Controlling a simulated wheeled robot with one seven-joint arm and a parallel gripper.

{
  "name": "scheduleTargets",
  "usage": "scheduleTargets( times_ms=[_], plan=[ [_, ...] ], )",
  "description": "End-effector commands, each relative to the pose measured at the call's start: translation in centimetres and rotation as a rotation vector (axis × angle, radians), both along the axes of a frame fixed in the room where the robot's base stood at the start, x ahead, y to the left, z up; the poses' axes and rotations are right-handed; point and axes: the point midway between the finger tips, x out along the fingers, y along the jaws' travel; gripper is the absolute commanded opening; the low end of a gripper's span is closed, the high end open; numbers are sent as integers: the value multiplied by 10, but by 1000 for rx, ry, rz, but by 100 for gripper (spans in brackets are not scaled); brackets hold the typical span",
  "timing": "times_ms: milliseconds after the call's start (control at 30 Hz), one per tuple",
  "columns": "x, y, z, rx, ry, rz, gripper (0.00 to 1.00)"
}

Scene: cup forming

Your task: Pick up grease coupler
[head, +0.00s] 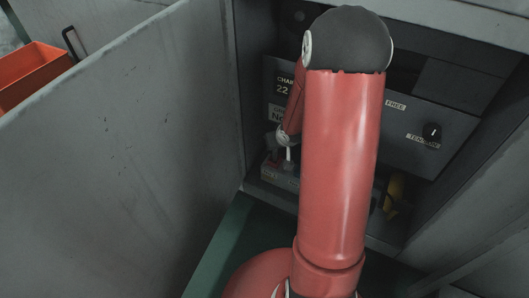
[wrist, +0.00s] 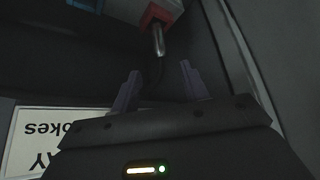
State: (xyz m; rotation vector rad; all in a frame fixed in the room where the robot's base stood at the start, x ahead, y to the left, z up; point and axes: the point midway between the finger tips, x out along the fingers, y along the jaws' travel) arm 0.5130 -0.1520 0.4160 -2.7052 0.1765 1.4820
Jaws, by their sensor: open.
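In the wrist view, my gripper (wrist: 159,70) is open, with its two dark fingers spread apart. A short metal rod (wrist: 158,40) with a red collar points down from a pale block towards the gap between the fingertips. It may be the grease coupler, but I cannot tell for sure. I see nothing held between the fingers, and contact cannot be made out. In the head view, my red arm covers the middle of the recess and the gripper cannot be made out clearly.
A dark control panel (head: 412,125) with labels and a black knob (head: 432,132) backs the recess. A grey wall (head: 130,150) stands at left, with an orange bin (head: 30,72) beyond it. A yellow item (head: 397,190) sits low at right. A white sign (wrist: 45,130) lies left of the fingers.

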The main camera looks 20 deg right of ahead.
Motion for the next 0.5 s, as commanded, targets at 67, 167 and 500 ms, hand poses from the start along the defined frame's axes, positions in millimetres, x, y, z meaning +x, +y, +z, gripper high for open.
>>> scheduleTargets(
  times_ms=[67,167,500],
  plan=[
    [2,0,-9,10,-1,3,45],
    [7,-1,-18,12,-2,3,45],
    [29,-3,-57,10,0,5,45]
  ],
)
